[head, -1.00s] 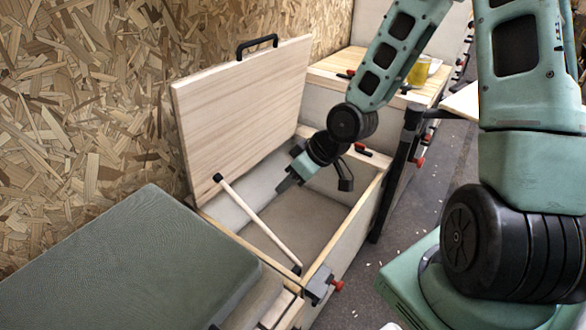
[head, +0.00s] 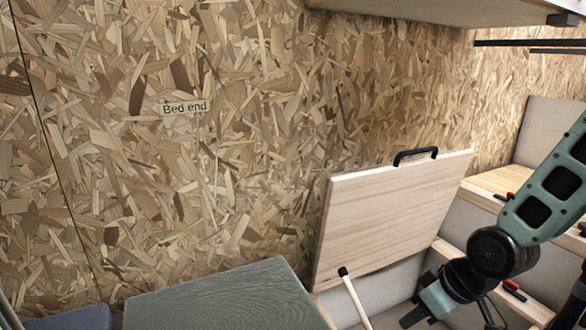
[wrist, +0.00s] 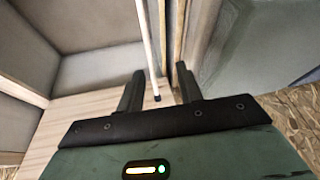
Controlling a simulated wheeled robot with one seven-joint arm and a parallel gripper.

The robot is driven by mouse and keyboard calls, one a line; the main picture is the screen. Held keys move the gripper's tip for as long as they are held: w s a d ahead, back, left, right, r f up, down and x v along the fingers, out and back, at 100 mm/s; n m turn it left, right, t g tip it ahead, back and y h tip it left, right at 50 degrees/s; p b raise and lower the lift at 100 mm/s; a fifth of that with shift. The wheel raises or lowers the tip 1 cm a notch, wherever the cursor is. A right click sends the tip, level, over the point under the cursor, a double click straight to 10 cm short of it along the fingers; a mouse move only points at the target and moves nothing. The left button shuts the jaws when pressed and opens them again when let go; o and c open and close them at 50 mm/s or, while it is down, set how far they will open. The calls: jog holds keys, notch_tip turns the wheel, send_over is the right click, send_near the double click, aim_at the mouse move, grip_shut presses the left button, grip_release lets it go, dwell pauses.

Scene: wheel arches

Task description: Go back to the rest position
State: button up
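My gripper (head: 408,318) is low at the right in the head view, over the open box beside the raised lid. In the wrist view its two fingers (wrist: 160,85) stand apart with nothing held between them. The pale wooden lid (head: 390,220) is raised and leans near the wall, with a black handle (head: 415,155) on its top edge. A thin pale stick (head: 354,298) with a dark end stands at the lid's lower left. The stick also shows in the wrist view (wrist: 149,45), in line with the gap between the fingers but seemingly beyond them.
A green-grey cushion (head: 225,297) lies left of the open box. A chipboard wall (head: 230,130) with a "Bed end" label (head: 185,107) rises behind. An overhead shelf (head: 430,10) juts out at top right. Another wooden top (head: 497,182) is at far right.

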jog(key=s+a+r+n+g+h, duration=0.1)
jog(key=s+a+r+g, duration=0.1)
jog(key=s+a+r, duration=0.55)
jog(key=s+a+r+n+g+h, duration=0.1)
jog(key=s+a+r+h, duration=0.2)
jog(key=s, duration=0.8)
notch_tip(320, 180, up, 24)
jog(key=y+p, duration=0.1)
jog(key=p, duration=2.2)
jog(key=shift+w+f, duration=0.15)
jog(key=shift+w, duration=0.3)
